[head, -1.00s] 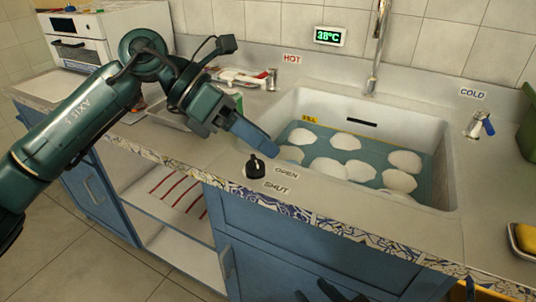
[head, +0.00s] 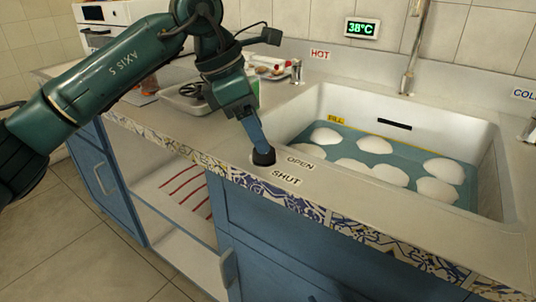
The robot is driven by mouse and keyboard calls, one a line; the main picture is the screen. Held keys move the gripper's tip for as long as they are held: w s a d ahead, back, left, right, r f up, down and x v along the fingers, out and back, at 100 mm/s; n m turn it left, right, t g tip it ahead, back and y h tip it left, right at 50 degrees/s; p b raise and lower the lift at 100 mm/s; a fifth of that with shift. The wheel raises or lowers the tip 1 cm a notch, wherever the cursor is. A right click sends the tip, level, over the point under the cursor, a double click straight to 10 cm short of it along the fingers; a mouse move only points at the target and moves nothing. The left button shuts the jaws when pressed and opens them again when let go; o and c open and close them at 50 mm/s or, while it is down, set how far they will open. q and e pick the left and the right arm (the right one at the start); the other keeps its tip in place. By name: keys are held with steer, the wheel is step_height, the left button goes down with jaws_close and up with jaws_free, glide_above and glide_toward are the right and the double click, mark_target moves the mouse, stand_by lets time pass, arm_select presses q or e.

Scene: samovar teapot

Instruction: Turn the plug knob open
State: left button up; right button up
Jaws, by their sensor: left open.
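The black plug knob (head: 264,158) sits on the counter near its front edge, left of the sink, beside the labels OPEN (head: 300,162) and SHUT (head: 287,177). My left gripper (head: 261,147) is open, with its blue fingers pointing down right at the top of the knob. The fingers hide the knob's upper part and its pointer. I cannot tell whether they touch it. My right gripper is out of view.
A yellow FILL label (head: 336,119) is on the sink's inner wall. The HOT tap (head: 297,72) and the spout (head: 413,50) stand behind. A 38°C display (head: 362,28) is on the wall. A tray (head: 184,101) lies behind my left arm.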

mark_target(267, 158)
arm_select(q)
steer(key=shift+b+x, duration=0.4)
steer(key=shift+x, duration=0.65)
steer(key=shift+f, duration=0.15)
arm_select(e)
steer(key=shift+r+n+t+y, duration=0.15)
steer(key=shift+n+t+y, duration=0.25)
steer(key=shift+t+y, duration=0.15)
arm_select(q)
steer(key=shift+c, duration=0.6)
steer(key=c, duration=0.9)
